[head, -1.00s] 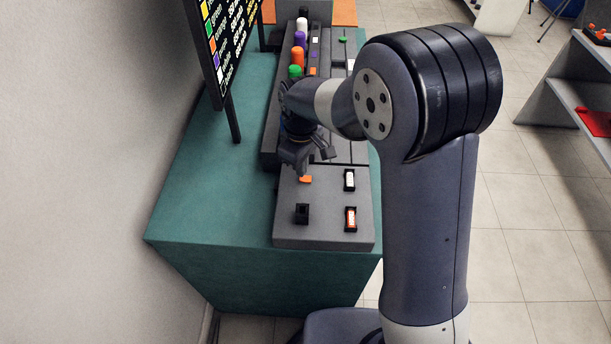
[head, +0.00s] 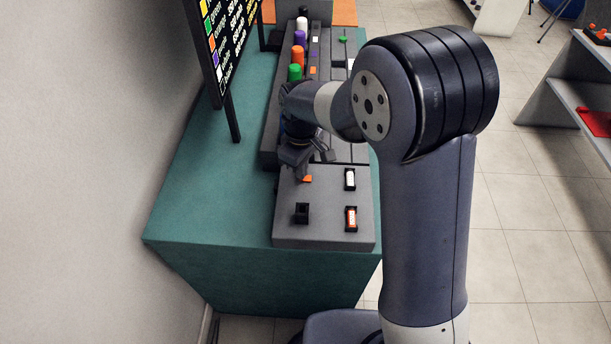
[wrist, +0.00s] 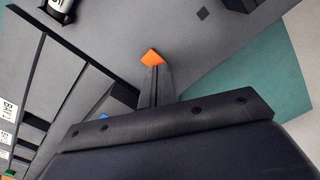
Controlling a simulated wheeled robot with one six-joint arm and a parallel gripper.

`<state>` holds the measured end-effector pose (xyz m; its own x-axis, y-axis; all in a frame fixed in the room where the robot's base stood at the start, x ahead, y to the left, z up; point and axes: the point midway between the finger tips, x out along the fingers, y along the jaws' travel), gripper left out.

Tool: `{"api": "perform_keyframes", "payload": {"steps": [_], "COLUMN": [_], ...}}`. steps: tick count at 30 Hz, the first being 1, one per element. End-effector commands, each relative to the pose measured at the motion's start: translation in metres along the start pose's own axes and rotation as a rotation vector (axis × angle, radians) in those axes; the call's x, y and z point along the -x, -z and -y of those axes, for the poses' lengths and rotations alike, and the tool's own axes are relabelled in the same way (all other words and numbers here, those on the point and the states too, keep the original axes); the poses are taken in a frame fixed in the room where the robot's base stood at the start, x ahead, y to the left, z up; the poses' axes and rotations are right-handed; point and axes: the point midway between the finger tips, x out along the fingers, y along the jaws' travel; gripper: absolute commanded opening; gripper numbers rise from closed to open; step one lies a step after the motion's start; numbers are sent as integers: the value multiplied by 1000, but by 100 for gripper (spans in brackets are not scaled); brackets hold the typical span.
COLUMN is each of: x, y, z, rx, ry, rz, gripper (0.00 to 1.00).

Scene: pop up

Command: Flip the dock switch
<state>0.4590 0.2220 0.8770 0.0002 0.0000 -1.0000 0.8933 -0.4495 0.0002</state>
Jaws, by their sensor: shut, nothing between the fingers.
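I cannot tell which is the dock switch. A small orange piece (head: 307,179) lies on the panel left of the white switch. My gripper (head: 303,174) is shut and empty, pointing down over the panel. In the wrist view, the closed fingers (wrist: 156,80) end at the orange piece (wrist: 152,57), partly covering it; contact is unclear. The white switch (wrist: 60,6) shows at the top left there.
A black square holder (head: 302,213) stands on the panel left of the orange switch. Behind my gripper, a longer grey unit holds green (head: 294,72), orange and purple cylinders. A black sign (head: 225,45) stands at the left. The green tabletop (head: 205,200) is bare left of the panel.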

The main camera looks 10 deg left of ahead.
Motion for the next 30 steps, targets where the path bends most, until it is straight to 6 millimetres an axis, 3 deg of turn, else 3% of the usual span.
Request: {"api": "perform_keyframes", "payload": {"steps": [13, 30], "x": [0, 46], "y": [0, 0], "z": [0, 0], "rx": [0, 0], "ry": [0, 0], "rz": [0, -1], "gripper": [0, 0]}}
